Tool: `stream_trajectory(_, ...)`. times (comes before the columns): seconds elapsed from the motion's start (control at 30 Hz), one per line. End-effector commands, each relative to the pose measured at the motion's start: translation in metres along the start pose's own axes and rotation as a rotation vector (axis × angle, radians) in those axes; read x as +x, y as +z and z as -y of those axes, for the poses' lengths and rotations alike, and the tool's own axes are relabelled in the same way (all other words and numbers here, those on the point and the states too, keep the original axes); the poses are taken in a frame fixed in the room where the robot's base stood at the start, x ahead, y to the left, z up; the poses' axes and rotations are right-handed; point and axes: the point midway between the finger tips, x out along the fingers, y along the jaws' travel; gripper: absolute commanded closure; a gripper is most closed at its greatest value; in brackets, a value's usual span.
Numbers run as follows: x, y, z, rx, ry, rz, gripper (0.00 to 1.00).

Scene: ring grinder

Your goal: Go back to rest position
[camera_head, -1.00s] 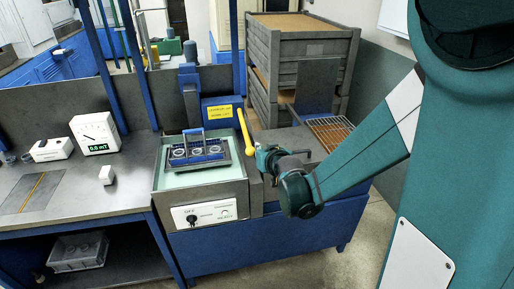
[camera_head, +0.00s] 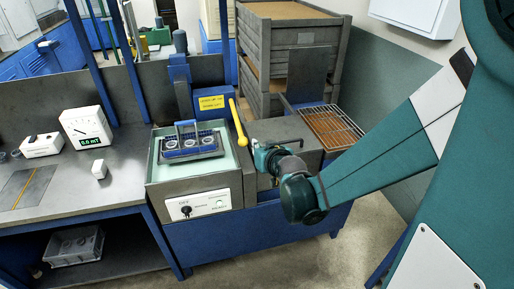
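My gripper (camera_head: 266,158) is at the end of my teal arm, beside the right edge of the grinder tank. It points away from the camera, and its fingers are too small and hidden to tell open from shut. A yellow lever (camera_head: 238,122) stands just left of the gripper, close to it; I cannot tell whether they touch. The grinder tank (camera_head: 200,183) holds a dark tray (camera_head: 190,150) with a blue handle and several rings in it.
A control panel (camera_head: 198,204) is on the tank's front. A brown grate (camera_head: 334,126) and stacked grey crates (camera_head: 290,45) stand behind to the right. A meter (camera_head: 87,128), a white box (camera_head: 41,145) and a small white block (camera_head: 99,169) sit on the left bench. Floor is clear in front.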

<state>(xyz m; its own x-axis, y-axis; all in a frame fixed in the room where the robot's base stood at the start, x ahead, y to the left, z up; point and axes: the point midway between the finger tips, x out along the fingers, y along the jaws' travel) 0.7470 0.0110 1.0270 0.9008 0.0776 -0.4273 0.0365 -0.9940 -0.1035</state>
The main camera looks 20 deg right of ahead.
Motion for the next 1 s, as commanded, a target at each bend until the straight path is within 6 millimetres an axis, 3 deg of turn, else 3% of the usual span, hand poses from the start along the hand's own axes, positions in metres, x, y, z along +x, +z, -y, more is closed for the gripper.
stream_trajectory(0.47,-0.008,-0.002,0.002,-0.003,0.000,0.016,1.00)
stream_trajectory(1.0,-0.068,-0.004,0.010,-0.019,0.007,0.129,1.00)
